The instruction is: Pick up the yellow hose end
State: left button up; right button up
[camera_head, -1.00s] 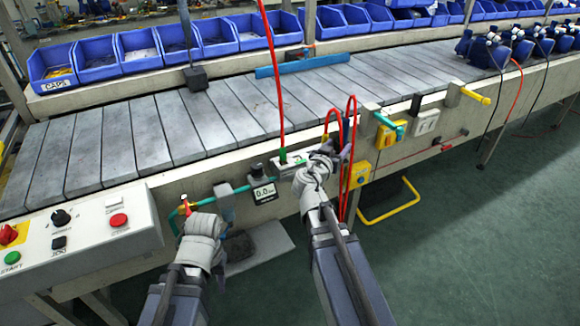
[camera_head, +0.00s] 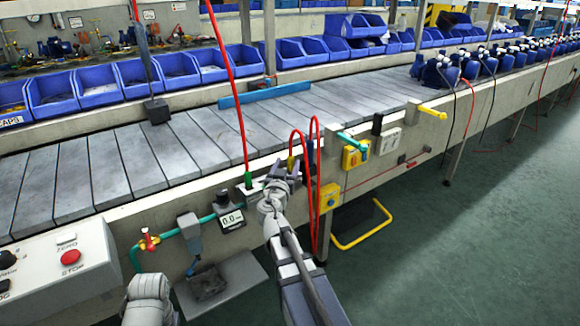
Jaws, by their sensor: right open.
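A red hose loop hangs at the front of the conveyor, and the small yellow hose end (camera_head: 291,163) shows at its left strand. My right gripper (camera_head: 284,172) is open close below and around that end; I cannot tell whether it touches it. The fingers partly cover the area. A green hose end (camera_head: 248,180) on another red hose stands in a fitting left of my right gripper. My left gripper (camera_head: 149,288) is low at the left, its fingers hidden by the wrist.
A digital gauge (camera_head: 231,219) and teal pipe (camera_head: 175,232) sit left of my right gripper. A yellow box (camera_head: 329,196) is close right, with a yellow floor-level bar (camera_head: 366,228) beyond it. The control panel (camera_head: 50,268) stands at the lower left. The green floor at right is clear.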

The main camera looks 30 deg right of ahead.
aim_at(292, 156)
jog(key=x, duration=0.5)
jog(key=shift+s+d+r+p, duration=0.15)
jog(key=shift+d+r+p, duration=0.15)
jog(key=shift+d, duration=0.1)
grip_shut()
